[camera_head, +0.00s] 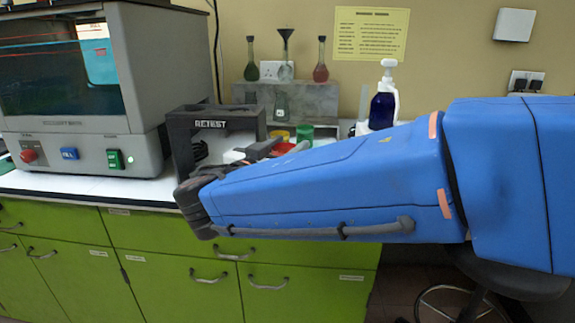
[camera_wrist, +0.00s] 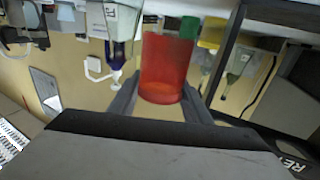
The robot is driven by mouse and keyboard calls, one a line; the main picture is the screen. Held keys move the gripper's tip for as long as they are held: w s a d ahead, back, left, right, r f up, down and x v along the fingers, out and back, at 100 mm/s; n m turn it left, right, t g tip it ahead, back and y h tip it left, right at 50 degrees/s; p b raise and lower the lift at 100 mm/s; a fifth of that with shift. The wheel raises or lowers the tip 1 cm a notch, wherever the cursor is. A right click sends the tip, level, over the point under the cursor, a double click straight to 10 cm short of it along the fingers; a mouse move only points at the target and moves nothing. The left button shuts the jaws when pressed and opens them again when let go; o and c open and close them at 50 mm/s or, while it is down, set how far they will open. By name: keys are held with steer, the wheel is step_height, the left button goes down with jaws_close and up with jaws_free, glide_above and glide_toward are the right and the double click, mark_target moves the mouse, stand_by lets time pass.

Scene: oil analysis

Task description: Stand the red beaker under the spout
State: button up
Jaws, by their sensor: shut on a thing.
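The red beaker (camera_wrist: 165,68) is between the two dark fingers of my gripper (camera_wrist: 161,92) in the wrist view. The fingers press on its sides and nothing else is between them. In the head view only a sliver of red (camera_head: 283,149) shows behind my blue arm, and my gripper (camera_head: 262,148) is largely hidden by the arm and wrist. A dark blue bottle with a white pump top (camera_head: 386,95) stands behind my arm. I cannot tell for sure which part is the spout.
A dark frame marked RETEST (camera_head: 212,123) stands close to my gripper. A grey machine (camera_head: 135,110) with buttons is at the left. Green (camera_head: 305,133) and yellow (camera_head: 279,137) containers are behind the gripper. Flasks stand on a grey rack (camera_head: 312,100) by the wall.

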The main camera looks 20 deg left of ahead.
steer(key=shift+f, duration=2.25)
steer(key=shift+f, duration=0.1)
steer(key=o, duration=1.2)
steer(key=shift+c, duration=0.2)
steer(key=o, duration=0.4)
steer(key=shift+o, duration=0.2)
